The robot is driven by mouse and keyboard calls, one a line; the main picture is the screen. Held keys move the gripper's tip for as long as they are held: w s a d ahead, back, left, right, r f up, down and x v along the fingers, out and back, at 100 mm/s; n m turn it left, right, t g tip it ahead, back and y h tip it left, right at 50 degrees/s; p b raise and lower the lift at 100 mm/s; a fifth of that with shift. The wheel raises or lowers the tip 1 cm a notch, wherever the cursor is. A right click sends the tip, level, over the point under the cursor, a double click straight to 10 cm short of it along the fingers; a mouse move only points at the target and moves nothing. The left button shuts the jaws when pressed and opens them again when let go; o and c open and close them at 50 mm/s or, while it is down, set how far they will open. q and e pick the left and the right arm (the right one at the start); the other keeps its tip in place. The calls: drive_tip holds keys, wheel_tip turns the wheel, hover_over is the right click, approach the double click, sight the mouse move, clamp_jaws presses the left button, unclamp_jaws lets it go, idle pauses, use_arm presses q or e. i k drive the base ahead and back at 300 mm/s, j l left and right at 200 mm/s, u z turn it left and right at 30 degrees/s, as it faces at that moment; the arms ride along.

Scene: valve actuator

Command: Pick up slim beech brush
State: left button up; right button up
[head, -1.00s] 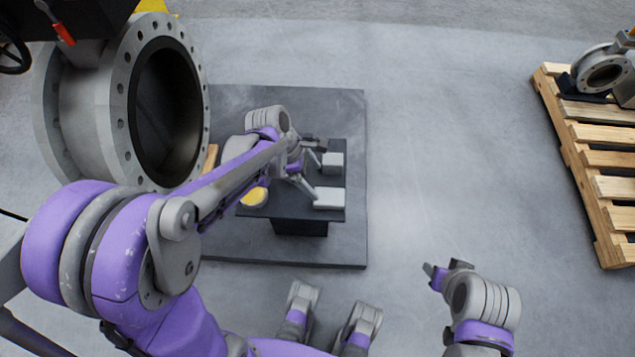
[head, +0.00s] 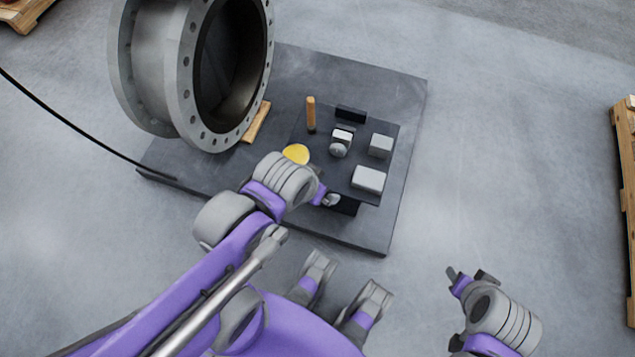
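A slim wooden stick with a dark lower end (head: 311,113), which looks like the beech brush, stands upright at the back left of the dark tray table (head: 345,171). My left gripper (head: 328,198) is at the near edge of this table, well in front of the brush and apart from it. Its fingers are small and partly hidden by the wrist, so I cannot tell if they are open. My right gripper (head: 468,274) is over bare floor at the lower right, with its dark fingertips apart and nothing seen between them.
On the table are a yellow round item (head: 296,154), a grey-white fitting (head: 341,141) and two grey blocks (head: 380,146) (head: 368,180). A large flanged valve body (head: 190,75) stands at left, beside a flat wooden piece (head: 257,122). A pallet (head: 627,170) is at the right edge.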

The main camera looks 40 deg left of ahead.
sight(311, 128)
drive_tip(key=u, duration=1.3)
